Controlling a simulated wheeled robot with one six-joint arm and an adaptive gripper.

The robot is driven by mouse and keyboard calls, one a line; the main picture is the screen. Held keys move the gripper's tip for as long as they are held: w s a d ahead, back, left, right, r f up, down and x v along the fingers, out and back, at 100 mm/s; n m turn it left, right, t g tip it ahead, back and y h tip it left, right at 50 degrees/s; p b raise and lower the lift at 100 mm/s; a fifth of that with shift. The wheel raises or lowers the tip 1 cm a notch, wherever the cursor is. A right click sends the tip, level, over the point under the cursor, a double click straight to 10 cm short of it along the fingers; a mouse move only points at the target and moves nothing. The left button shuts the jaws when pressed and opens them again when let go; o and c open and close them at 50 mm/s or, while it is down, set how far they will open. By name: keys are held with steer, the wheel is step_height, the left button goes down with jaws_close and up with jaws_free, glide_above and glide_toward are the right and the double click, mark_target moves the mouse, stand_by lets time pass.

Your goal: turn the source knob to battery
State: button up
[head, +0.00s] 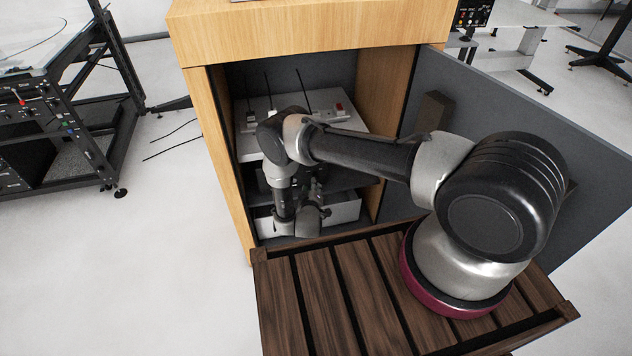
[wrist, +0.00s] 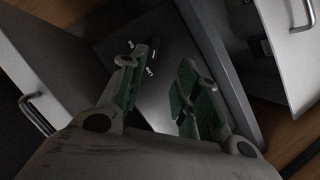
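A dark panel (wrist: 172,80) with small white marks shows in the wrist view, tilted in the picture. A dark shape that looks like the source knob (wrist: 141,54) sits among the marks, partly hidden by the left finger; its setting and label are too small to read. My gripper (wrist: 158,66) is open, its two green-padded fingers apart with nothing between them. The left fingertip is close to the knob; I cannot tell whether it touches. In the head view my gripper (head: 316,188) is inside the cabinet, small and dark, in front of the shelf units.
The wooden cabinet (head: 218,150) stands open, its grey door (head: 500,110) swung right. A white unit (head: 345,118) with antennas is on the upper shelf, another white box (head: 345,210) below. Metal handles (wrist: 36,115) flank the panel. Cabinet walls leave little side room.

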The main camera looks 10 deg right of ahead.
mark_target(315, 178)
steer(key=shift+t, duration=0.3)
steer(key=x, duration=0.3)
steer(key=d+x, duration=0.1)
steer(key=x, duration=0.3)
steer(key=shift+s+d+f, duration=0.1)
steer(key=shift+d+f, duration=0.1)
jaws_close()
